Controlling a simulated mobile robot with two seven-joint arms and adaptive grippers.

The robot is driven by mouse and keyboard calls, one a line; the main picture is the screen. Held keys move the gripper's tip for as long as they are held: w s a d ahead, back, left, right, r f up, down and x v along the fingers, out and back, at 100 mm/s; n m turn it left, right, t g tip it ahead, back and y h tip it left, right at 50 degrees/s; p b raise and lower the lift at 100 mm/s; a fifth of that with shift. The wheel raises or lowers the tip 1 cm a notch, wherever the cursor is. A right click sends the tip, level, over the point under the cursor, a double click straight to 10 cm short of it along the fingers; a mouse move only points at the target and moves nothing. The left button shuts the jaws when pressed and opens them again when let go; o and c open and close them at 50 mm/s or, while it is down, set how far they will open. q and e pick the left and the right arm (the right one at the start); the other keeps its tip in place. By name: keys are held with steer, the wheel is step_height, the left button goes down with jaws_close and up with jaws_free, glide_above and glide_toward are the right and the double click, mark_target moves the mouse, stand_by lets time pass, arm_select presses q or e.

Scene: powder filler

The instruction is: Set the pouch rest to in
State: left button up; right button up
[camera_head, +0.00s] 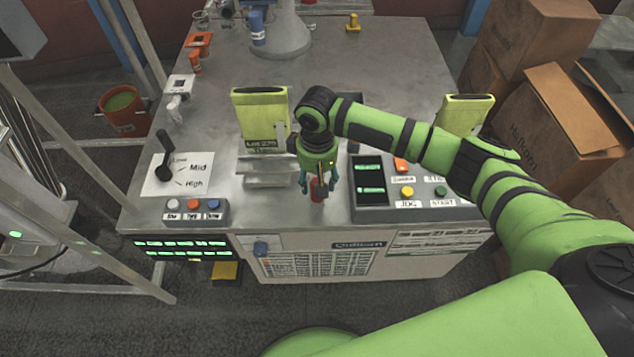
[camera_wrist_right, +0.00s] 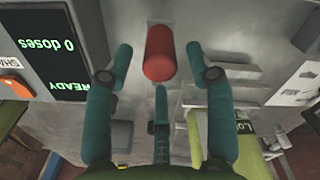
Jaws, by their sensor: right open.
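A red knob (camera_head: 317,190) stands on the metal machine top, right of the stepped metal rest (camera_head: 268,172). In the right wrist view the red knob (camera_wrist_right: 159,53) shows as a rounded cylinder. My right gripper (camera_head: 319,183) is open, pointing down over the knob. In the wrist view my right gripper's fingers (camera_wrist_right: 159,60) stand on both sides of the knob, with visible gaps. A third finger is below it. Whether the knob belongs to the rest I cannot tell. A yellow-green pouch (camera_head: 261,116) stands behind the rest. My left gripper is not in view.
A control panel (camera_head: 371,205) with display and buttons is right of the knob. A lever (camera_head: 164,150) with Mid and High labels is at the left. Another yellow-green pouch (camera_head: 463,117) stands behind my right arm. Cardboard boxes (camera_head: 560,125) are at the right.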

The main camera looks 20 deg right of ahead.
steer(key=shift+f, duration=1.15)
steer(key=shift+c, duration=0.4)
jaws_close()
